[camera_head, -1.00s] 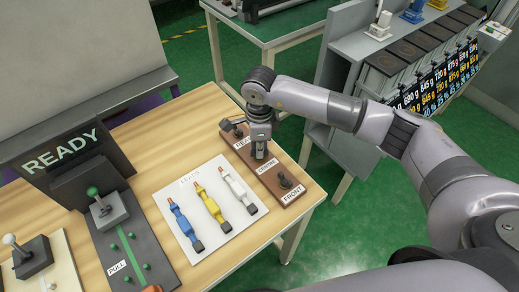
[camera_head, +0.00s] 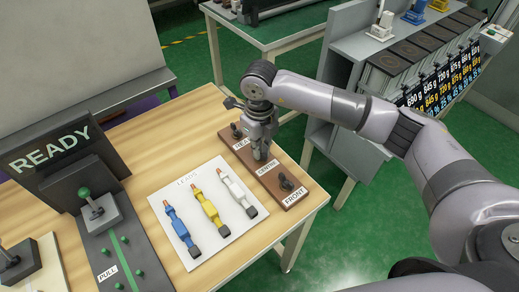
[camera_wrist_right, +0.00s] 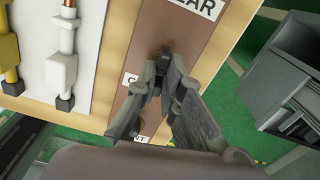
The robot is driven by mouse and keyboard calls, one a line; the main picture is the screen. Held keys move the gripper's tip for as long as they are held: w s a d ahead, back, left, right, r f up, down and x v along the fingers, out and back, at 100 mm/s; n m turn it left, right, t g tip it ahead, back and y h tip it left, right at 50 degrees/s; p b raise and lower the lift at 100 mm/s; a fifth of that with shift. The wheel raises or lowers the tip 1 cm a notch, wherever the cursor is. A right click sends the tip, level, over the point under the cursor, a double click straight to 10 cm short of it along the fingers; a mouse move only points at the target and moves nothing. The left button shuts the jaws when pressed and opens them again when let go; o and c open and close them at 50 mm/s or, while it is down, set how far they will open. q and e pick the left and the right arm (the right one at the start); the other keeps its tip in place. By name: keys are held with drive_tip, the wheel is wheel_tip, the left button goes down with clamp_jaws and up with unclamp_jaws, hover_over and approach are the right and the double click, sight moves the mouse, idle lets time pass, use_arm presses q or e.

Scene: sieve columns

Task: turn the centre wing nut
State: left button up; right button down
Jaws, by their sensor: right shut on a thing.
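A brown board (camera_head: 285,172) on the wooden table carries a row of dark wing nuts labelled REAR, CENTRE and FRONT. My right gripper (camera_head: 261,156) points down at the middle of this board, by the CENTRE label, and is shut on the centre wing nut. The fingers hide nearly all of that nut. In the right wrist view the fingertips of my right gripper (camera_wrist_right: 160,68) meet over the board, beside the partly covered label. The front wing nut (camera_head: 286,183) and the rear wing nut (camera_head: 236,131) stand clear of the fingers. My left gripper is not in view.
A white LEADS panel (camera_head: 188,257) with blue, yellow and white leads lies left of the board. Further left stand a green-knobbed lever (camera_head: 88,206) marked PULL and a READY sign (camera_head: 50,152). A grey cabinet (camera_head: 345,145) stands beyond the table at right.

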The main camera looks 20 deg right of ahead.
drive_tip(key=shift+m, duration=0.6)
drive_tip(key=c, duration=1.7)
unclamp_jaws()
wheel_tip(320, 180, up, 12)
drive_tip(key=shift+r, duration=0.1)
